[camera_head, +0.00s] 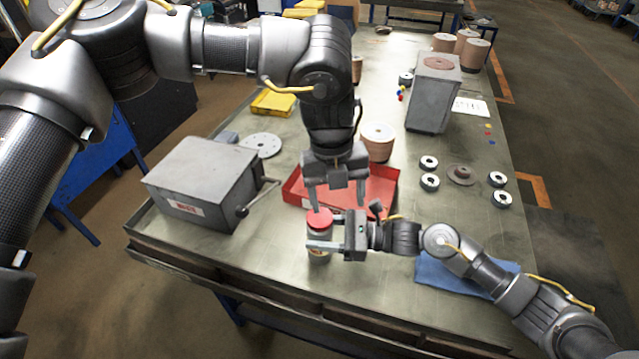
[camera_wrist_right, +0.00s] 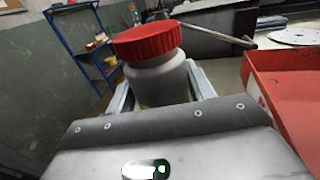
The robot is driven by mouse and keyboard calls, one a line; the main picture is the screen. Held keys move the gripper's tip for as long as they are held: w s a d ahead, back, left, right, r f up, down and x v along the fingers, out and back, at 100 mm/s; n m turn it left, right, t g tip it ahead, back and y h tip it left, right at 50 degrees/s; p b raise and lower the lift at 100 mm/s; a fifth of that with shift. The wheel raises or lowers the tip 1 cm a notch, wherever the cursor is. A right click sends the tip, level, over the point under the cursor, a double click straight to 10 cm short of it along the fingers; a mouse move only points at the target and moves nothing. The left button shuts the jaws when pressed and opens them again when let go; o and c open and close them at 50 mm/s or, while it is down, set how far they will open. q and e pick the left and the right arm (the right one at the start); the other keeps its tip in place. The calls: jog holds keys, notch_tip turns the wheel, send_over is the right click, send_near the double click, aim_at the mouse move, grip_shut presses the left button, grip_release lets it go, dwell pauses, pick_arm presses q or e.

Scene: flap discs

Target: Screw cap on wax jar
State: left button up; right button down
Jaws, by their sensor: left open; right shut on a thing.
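The wax jar (camera_head: 318,242) is a pale jar near the front edge of the table. The red cap (camera_head: 319,217) sits on top of the jar; in the right wrist view the cap (camera_wrist_right: 147,40) looks slightly tilted over the grey jar body (camera_wrist_right: 160,82). My right gripper (camera_head: 322,246) is shut on the jar's body from the right side, with a finger on each side of it. My left gripper (camera_head: 325,199) points down just above the cap, its fingers open and apart. I cannot tell whether its tips touch the cap.
A red tray (camera_head: 385,199) lies just behind the jar. A grey box with a lever (camera_head: 205,180) stands to the left. A blue cloth (camera_head: 450,277) lies under my right arm. Several metal rings (camera_head: 429,182) and a tall grey container (camera_head: 433,98) are at the right.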

pick_arm(q)
jog(key=n, duration=0.5)
jog(key=a+r+n, duration=0.1)
jog(key=n, duration=0.2)
jog(key=shift+w+y, duration=0.3)
jog(key=n, duration=0.5)
jog(key=shift+w+a+r, duration=0.15)
jog(key=shift+a+r, duration=0.05)
jog(key=shift+a, duration=0.2)
jog(key=n, duration=0.3)
jog(key=shift+w+a+t, duration=0.1)
jog(key=shift+a+t, duration=0.1)
jog(key=shift+t, duration=0.1)
jog(key=n, duration=0.4)
jog(key=shift+w+a+n+y, duration=0.1)
jog(key=shift+a+n+y, duration=0.2)
jog(key=shift+a+n, duration=0.1)
jog(key=n, duration=0.3)
jog(key=shift+w+a, duration=0.1)
jog(key=shift+a, duration=0.05)
jog(key=n, duration=0.3)
